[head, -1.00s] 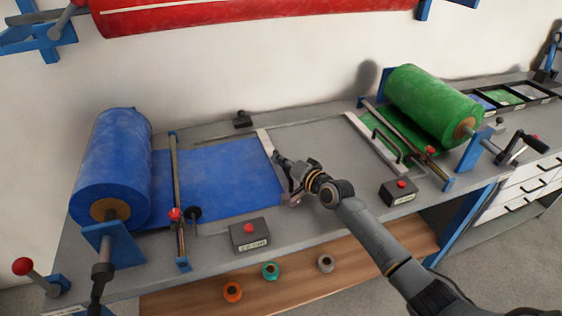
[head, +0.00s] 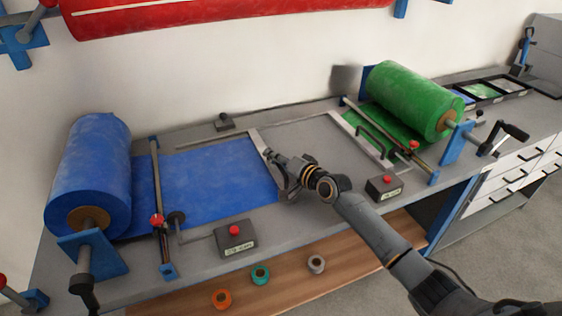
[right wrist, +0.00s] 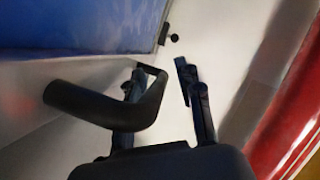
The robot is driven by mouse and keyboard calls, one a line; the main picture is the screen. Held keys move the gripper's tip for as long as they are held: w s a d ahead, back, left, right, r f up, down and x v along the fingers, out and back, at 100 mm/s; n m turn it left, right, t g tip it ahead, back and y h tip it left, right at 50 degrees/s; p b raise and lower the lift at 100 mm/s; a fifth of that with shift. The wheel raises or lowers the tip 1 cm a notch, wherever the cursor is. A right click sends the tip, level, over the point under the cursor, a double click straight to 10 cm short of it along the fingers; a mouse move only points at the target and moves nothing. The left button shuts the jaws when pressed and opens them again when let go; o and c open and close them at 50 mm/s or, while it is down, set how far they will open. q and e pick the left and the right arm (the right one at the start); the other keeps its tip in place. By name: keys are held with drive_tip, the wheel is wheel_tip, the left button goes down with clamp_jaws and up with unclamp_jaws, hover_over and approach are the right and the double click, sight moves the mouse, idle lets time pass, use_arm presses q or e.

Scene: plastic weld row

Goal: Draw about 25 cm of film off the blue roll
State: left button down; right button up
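The blue roll (head: 88,170) lies on its holder at the left of the bench. Blue film (head: 215,178) runs flat from it, under a cross rod, to a pale bar (head: 259,146) at its free end. My right gripper (head: 276,172) is at this bar. In the right wrist view a bent black handle (right wrist: 95,104) stands by the bar and overlaps one finger of my right gripper (right wrist: 160,80). The fingers are apart, with a gap beside the handle; firm contact is not visible. The blue film (right wrist: 75,25) fills the upper left there. My left gripper is not in view.
The cross rod (head: 157,190) has a red knob. A box with a red button (head: 235,238) stands in front of the film. Bare bench (head: 310,145) lies between the bar and the green film's bar (head: 358,140). A green roll (head: 415,100) is beyond.

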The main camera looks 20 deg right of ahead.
drive_tip(key=v, duration=1.2)
